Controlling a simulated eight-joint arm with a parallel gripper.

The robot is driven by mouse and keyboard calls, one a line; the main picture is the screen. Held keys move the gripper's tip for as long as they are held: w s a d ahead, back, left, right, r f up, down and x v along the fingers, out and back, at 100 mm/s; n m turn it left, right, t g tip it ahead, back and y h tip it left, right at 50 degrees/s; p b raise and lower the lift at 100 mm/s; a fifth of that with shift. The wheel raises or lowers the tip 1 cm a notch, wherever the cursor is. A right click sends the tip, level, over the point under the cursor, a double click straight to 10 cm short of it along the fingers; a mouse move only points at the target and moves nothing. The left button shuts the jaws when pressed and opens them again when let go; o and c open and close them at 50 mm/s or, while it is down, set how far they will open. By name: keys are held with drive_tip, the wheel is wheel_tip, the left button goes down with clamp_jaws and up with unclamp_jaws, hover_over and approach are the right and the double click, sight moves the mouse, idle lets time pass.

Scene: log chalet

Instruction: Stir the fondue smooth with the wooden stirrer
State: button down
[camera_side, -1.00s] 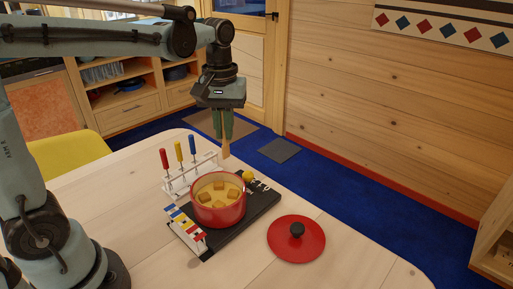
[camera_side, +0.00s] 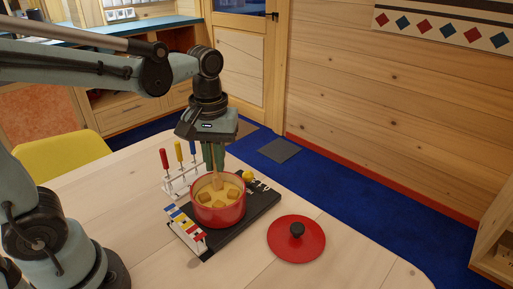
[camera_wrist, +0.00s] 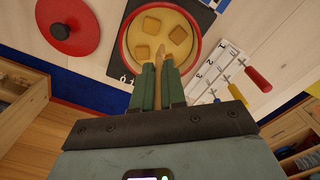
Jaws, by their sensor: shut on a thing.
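My gripper (camera_side: 214,166) is shut on the wooden stirrer (camera_side: 217,183), which points down over the pot. In the wrist view the stirrer (camera_wrist: 160,57) shows between the two green fingers (camera_wrist: 158,84). The red pot (camera_side: 219,216) stands on a black board and holds yellow fondue (camera_side: 218,194) with several brown cubes (camera_side: 205,198) in it. The stirrer's lower end lies inside the pot's rim, on the far side in the side view. I cannot tell how deep it reaches into the fondue.
The black board (camera_side: 258,203) lies on the pale wooden table (camera_side: 120,205). A red lid (camera_side: 296,244) lies right of the pot. A rack with red (camera_side: 164,160), yellow and blue handled forks stands behind left. A white strip with coloured marks (camera_side: 186,229) is front left.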

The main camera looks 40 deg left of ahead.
drive_tip(key=shift+f, duration=2.2)
